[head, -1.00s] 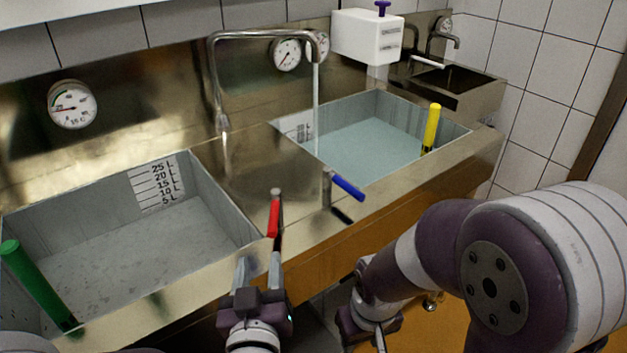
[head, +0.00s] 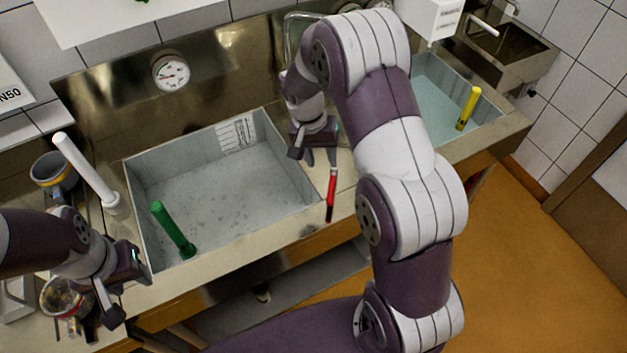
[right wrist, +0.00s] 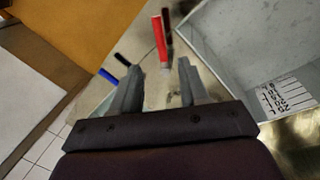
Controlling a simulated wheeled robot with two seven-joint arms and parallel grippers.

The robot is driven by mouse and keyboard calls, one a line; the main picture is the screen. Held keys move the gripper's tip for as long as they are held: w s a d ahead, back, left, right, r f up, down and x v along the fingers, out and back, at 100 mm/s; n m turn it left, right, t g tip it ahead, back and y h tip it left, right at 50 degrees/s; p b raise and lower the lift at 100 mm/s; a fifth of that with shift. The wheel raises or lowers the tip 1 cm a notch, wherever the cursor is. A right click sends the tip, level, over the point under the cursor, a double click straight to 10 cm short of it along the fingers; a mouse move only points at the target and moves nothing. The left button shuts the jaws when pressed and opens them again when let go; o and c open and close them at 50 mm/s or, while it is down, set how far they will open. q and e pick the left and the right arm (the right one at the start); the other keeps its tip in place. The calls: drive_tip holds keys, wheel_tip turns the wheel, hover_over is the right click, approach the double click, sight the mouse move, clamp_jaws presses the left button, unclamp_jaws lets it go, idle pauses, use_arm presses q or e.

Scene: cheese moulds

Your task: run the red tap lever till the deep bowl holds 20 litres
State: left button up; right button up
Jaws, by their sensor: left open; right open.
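The red tap lever (head: 331,195) stands on the front ledge right of the left basin (head: 215,185), its handle towards the front. That basin has a litre scale on its back wall and shows a bare floor with no clear water. My right gripper (head: 321,157) is open and empty, just behind the lever in the head view. In the right wrist view the red lever (right wrist: 165,35) lies beyond the open fingertips, apart from them. My left gripper (head: 129,294) is open and empty at the basin's front left corner. My right arm hides the spout.
A green standpipe (head: 172,230) stands in the left basin. The right basin (head: 430,85) holds water and a yellow standpipe (head: 468,107). A blue lever (right wrist: 108,76) is near the red one. A white pipe (head: 85,170) and jars crowd the left counter.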

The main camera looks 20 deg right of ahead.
sight(331, 190)
drive_tip(key=f+p, duration=0.1)
drive_tip(key=f, duration=0.2)
drive_tip(key=d+f+p, duration=0.1)
drive_tip(key=f, duration=0.3)
drive_tip(key=s+d+f+p, duration=0.1)
drive_tip(key=f, duration=0.2)
drive_tip(key=shift+f, duration=0.35)
drive_tip(key=shift+s+f, duration=0.15)
drive_tip(key=shift+f, duration=0.35)
clamp_jaws()
